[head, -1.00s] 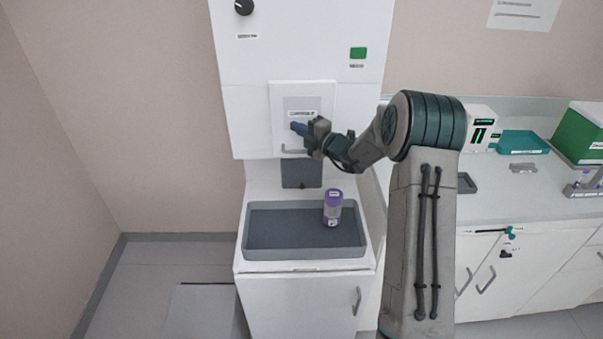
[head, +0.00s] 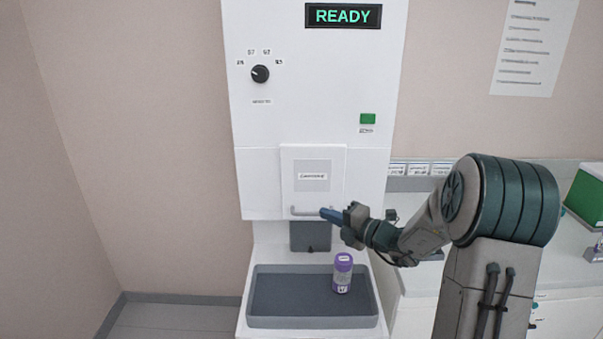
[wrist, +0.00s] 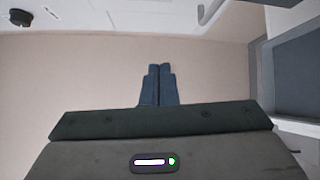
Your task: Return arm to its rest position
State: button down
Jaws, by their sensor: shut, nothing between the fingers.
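My gripper (head: 326,213) is shut and empty. In the head view its blue fingers point left, in front of the lower part of the white machine's panel door (head: 313,176) and close to its bar handle (head: 300,211); I cannot tell whether they touch it. In the wrist view the two fingers (wrist: 158,84) lie together with nothing between them, against the beige wall. My arm reaches in from the right, bent at the elbow.
The white machine (head: 310,120) shows READY on its display (head: 343,15), with a knob (head: 260,74) and a green button (head: 367,118). A purple-capped tube (head: 342,274) stands upright in the grey tray (head: 270,322). A counter with a green box (head: 588,195) is at right.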

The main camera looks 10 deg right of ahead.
jog(key=s+a+n+g+h, duration=0.1)
jog(key=s+a+n+g, duration=0.4)
jog(key=s+n, duration=0.55)
jog(key=s+a+n+g+h, duration=0.2)
jog(key=s+a+n+g, duration=0.3)
jog(key=s+n, duration=0.55)
jog(key=s+d+n+h, duration=0.9)
jog(key=s+n, duration=0.3)
jog(key=n, duration=1)
jog(key=shift+d+n+t, duration=0.3)
jog(key=shift+d, duration=0.55)
jog(key=shift+s+r, duration=0.1)
